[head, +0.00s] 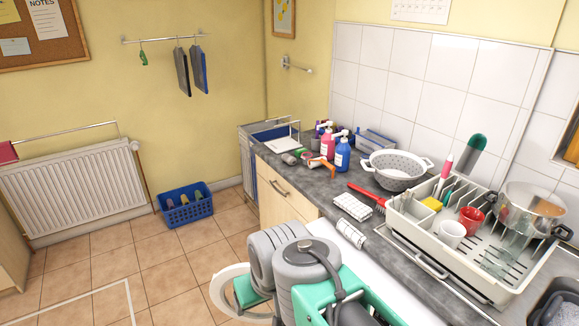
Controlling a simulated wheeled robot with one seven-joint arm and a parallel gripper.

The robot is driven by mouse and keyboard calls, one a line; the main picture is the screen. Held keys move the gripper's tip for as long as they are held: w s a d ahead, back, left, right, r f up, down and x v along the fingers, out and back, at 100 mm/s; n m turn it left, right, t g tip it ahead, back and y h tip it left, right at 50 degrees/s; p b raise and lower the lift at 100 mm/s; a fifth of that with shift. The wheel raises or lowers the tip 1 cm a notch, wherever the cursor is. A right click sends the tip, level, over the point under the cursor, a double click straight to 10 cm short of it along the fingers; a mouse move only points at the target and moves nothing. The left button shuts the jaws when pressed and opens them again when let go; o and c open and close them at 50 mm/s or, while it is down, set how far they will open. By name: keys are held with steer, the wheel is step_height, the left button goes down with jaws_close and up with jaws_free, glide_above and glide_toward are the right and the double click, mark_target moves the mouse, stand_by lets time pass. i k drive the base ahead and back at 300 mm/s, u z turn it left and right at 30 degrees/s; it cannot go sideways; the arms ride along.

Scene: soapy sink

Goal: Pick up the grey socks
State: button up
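I cannot clearly make out grey socks. A small grey bundle (289,158) lies at the far left end of the counter, beside other small dark and orange things, and may be the socks. It is too small to tell for sure. My grey and teal arm fills the bottom middle of the head view, in front of the counter. My gripper's fingertips do not show.
The grey counter (322,185) holds pump bottles (342,153), a white colander (394,168), a red-handled brush (366,194), folded checked cloths (352,206) and a full dish rack (406,223). A blue basket (186,213) stands on the floor by the radiator (78,190). The tiled floor at left is mostly clear.

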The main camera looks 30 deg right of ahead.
mark_target(290, 159)
steer(key=z, duration=0.1)
steer(key=k, duration=0.3)
steer(key=u, duration=0.7)
steer(key=i, duration=3.8)
steer(key=z, duration=1.35)
steer(key=i, duration=0.9)
steer(key=z, duration=1.35)
steer(key=i, duration=0.35)
steer(key=z, duration=0.2)
